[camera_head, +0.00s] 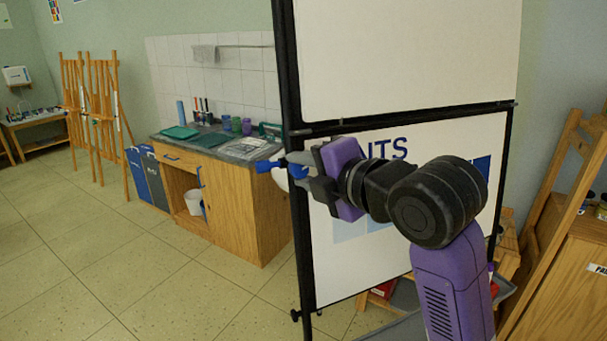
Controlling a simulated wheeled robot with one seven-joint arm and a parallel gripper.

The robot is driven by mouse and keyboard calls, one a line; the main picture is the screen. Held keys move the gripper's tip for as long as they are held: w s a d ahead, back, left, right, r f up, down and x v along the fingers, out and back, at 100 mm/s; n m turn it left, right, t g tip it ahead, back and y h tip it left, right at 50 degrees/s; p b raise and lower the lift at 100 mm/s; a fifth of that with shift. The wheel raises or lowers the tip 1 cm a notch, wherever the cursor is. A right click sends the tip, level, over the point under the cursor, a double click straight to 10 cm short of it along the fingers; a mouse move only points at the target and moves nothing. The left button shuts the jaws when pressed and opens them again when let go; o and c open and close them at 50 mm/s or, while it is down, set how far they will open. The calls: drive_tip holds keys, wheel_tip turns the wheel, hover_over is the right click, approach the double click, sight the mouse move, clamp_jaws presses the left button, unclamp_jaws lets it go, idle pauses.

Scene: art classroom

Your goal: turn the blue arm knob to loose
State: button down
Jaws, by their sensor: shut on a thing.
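The blue arm knob (268,166) shows at the left edge of a black-framed white board, at about mid-height. One blue part sticks out to the left of my fingertips, and more blue shows between the fingers. My gripper (292,171) reaches in from the right, with its purple and black body in front of the board. Its fingers are shut on the blue knob. The fingers hide part of the knob, and its turn position cannot be read from here.
The tall board (400,60) fills the middle and stands close behind my arm. A wooden sink cabinet (235,195) with blue handles is at the left. A wooden easel (560,230) stands at the right. The tiled floor (130,265) at the left is clear.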

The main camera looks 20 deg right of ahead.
drive_tip(key=shift+f+n, duration=0.1)
drive_tip(key=shift+n, duration=0.7)
drive_tip(key=c, duration=1.1)
unclamp_jaws()
drive_tip(key=shift+o, duration=0.2)
drive_tip(key=shift+s+r+b, duration=0.2)
drive_tip(key=shift+s+b, duration=0.05)
drive_tip(key=shift+b, duration=0.05)
drive_tip(key=v, duration=0.7)
drive_tip(key=shift+b, duration=0.35)
